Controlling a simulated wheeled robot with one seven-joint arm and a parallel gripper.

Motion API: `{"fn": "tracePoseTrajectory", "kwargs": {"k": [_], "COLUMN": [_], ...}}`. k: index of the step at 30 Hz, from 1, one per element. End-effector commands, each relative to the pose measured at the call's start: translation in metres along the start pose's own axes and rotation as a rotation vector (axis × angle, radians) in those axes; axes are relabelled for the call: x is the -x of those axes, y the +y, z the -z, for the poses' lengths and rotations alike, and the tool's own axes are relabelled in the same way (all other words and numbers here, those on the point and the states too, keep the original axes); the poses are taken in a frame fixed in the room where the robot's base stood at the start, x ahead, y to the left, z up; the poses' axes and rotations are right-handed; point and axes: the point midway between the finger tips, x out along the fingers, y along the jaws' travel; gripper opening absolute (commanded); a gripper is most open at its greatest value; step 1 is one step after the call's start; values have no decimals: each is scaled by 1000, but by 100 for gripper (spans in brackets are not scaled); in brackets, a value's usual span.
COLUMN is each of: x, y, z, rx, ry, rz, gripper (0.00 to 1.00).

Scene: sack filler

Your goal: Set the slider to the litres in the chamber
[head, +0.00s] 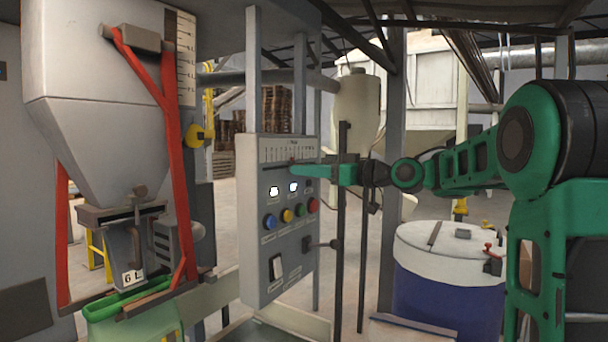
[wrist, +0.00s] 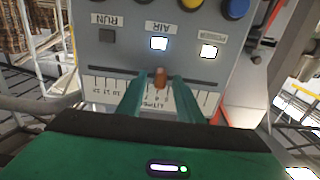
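The control panel (head: 278,225) has a slider scale (head: 285,149) along its top. In the wrist view the scale (wrist: 205,98) appears upside down, marked LITRES. A small orange-brown slider knob (wrist: 159,77) stands in its slot near the middle of the visible scale. My gripper (wrist: 159,84) has one finger on each side of the knob, with small gaps showing; contact is not visible. In the head view my gripper (head: 293,171) is at the panel's upper edge, and the knob is hard to make out. The chamber (head: 95,100) carries a graduated strip (head: 186,55); its reading is too small to tell.
The panel has two lit lamps, coloured buttons (head: 270,222), a rocker switch (head: 277,267) and a side lever (head: 320,244). A spout plate (head: 133,277) appears to read 6 L above a green sack (head: 130,320). A blue drum (head: 450,275) stands right of the panel.

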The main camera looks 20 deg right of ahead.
Motion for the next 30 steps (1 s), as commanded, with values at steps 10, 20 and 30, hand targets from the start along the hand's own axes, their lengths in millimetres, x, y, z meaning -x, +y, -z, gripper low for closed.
{"fn": "tracePoseTrajectory", "kwargs": {"k": [10,20,30], "x": [-6,-6,-7], "y": [0,0,-44], "z": [0,0,0], "rx": [-1,-1,0], "ry": [0,0,-1], "rz": [0,0,2], "gripper": [33,0,0]}}
